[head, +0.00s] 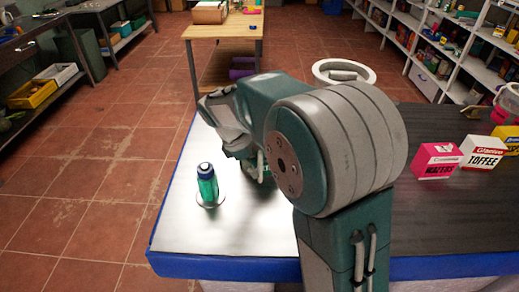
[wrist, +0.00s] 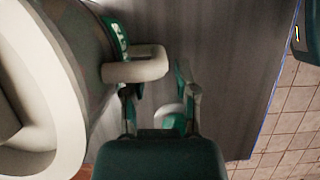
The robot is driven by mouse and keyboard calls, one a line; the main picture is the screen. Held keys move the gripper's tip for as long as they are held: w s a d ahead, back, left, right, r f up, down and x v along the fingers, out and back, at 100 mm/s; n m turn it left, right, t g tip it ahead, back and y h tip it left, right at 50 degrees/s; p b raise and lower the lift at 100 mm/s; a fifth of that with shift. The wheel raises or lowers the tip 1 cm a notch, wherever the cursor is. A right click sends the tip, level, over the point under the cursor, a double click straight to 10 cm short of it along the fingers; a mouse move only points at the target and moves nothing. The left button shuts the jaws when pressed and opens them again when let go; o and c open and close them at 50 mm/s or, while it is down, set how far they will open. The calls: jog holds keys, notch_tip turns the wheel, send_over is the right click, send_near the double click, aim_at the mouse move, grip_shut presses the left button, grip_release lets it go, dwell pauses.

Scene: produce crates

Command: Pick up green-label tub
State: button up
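A large pale tub (wrist: 75,110) fills the left of the wrist view, tilted in the picture, with a broad whitish rim, a green label (wrist: 118,38) and a pale looped handle (wrist: 135,66). In the head view, a white ring (head: 318,68) behind my arm may be its rim; the rest is hidden. My gripper (wrist: 158,85) has its fingers apart, close beside the handle. The handle covers the left fingertip, so I cannot tell whether they touch. A small pale and green thing (wrist: 170,116) shows between the fingers, unclear.
A green bottle with a dark cap (head: 207,185) stands on the table's left end. Pink wafers (head: 437,161) and white toffee (head: 482,153) boxes stand at right. The blue table edge (head: 230,266) runs along the front. A wooden table (head: 220,25) stands behind.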

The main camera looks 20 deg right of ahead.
jog(key=shift+d+f, duration=0.25)
jog(key=shift+f, duration=0.3)
jog(key=shift+d+f, duration=0.15)
jog(key=shift+d, duration=0.15)
grip_shut()
jog(key=shift+a, duration=0.1)
